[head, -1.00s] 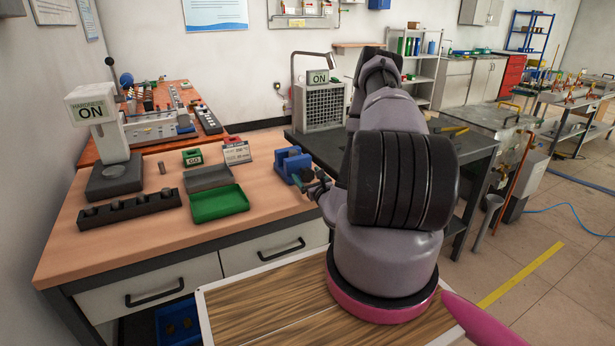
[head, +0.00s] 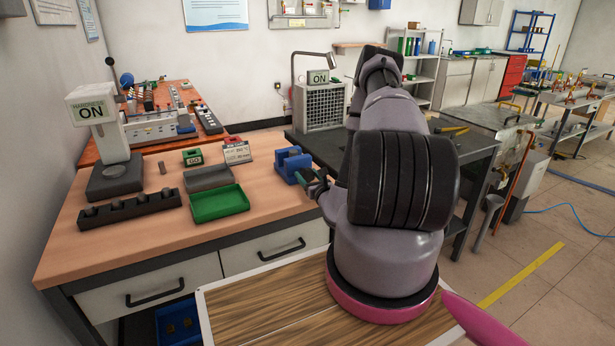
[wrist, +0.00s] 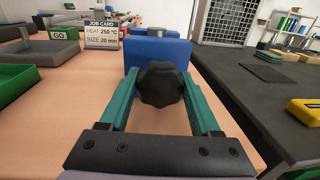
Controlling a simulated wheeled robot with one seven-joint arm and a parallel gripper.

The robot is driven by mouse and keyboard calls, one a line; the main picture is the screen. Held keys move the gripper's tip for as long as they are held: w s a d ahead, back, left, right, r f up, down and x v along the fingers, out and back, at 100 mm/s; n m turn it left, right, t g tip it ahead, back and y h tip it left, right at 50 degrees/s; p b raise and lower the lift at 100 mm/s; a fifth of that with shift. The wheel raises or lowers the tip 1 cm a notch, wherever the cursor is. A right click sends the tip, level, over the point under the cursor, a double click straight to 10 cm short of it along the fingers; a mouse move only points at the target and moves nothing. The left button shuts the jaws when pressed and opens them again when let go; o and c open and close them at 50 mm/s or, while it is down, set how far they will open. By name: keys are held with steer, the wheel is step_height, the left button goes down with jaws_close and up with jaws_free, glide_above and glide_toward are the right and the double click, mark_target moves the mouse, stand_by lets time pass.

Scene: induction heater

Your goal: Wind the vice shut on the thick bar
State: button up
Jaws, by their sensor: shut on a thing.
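The blue vice (head: 291,164) stands at the right end of the wooden bench and fills the middle of the wrist view (wrist: 150,52). Its black lobed knob (wrist: 160,84) faces my wrist camera. My gripper (wrist: 161,92) is shut on this knob, with one green finger on each side. In the head view my gripper (head: 313,184) is small and partly covered by my arm. A grey round top, which looks like the thick bar (wrist: 157,33), shows above the vice. How tightly the jaws meet it is hidden behind the blue body.
A job card (wrist: 102,34) reads heat 250 °C, size 20 mm. A green tray (head: 219,203), a grey tray (head: 208,179), a black block rack (head: 130,209) and a hardness tester (head: 113,178) share the bench. A dark table (wrist: 262,95) adjoins on the right.

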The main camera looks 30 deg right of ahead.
steer(key=m, duration=0.6)
steer(key=shift+d+m+g, duration=0.1)
steer(key=shift+m+g, duration=0.2)
steer(key=shift+m, duration=0.1)
steer(key=m, duration=0.3)
steer(key=shift+y, duration=0.4)
steer(key=m, duration=0.3)
steer(key=shift+s+f+m, duration=0.1)
steer(key=shift+m, duration=0.3)
steer(key=m, duration=0.3)
steer(key=shift+y, duration=0.4)
steer(key=m, duration=0.3)
steer(key=shift+f+m+y, duration=0.1)
steer(key=shift+m+y, duration=0.2)
steer(key=m, duration=0.6)
steer(key=shift+y, duration=0.3)
steer(key=shift+m, duration=0.3)
